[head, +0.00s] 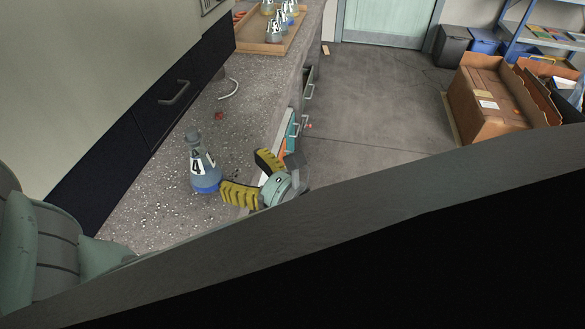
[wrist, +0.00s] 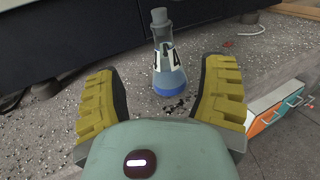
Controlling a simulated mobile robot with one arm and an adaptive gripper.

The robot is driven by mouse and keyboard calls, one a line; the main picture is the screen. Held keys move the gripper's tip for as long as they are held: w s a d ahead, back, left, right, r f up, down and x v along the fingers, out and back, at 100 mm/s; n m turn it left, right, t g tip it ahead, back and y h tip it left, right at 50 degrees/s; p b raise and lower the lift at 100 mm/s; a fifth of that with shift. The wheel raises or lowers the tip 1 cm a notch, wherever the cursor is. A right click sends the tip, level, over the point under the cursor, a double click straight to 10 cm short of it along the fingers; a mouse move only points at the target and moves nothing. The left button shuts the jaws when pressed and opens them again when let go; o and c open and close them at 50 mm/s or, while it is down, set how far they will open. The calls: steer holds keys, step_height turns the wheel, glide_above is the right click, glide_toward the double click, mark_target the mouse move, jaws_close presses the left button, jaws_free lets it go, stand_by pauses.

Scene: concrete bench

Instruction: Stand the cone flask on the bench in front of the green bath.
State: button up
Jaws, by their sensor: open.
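A cone flask (head: 202,165) stands upright on the speckled bench (head: 160,205). It has a grey stopper, a white label with a black 4, and blue liquid at the bottom. My gripper (head: 244,178) is open, with yellow padded fingers, beside the flask at the bench's front edge. In the wrist view the flask (wrist: 167,60) stands beyond and between the open fingertips (wrist: 170,82), and nothing is held. I cannot make out a green bath in either view.
A wooden tray (head: 247,47) with several similar flasks sits at the bench's far end. A small red piece (head: 219,115) and a white curved piece (head: 230,89) lie on the bench. Dark cabinets (head: 150,115) line its back. Cardboard boxes (head: 490,105) stand across the floor.

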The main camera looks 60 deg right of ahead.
mark_target(200, 145)
steer(key=w+b, duration=0.1)
steer(key=w, duration=0.9)
steer(key=shift+f, duration=0.1)
steer(key=w, duration=0.4)
steer(key=shift+w+d, duration=0.15)
steer(key=shift+d, duration=0.1)
steer(key=shift+o, duration=0.3)
jaws_close()
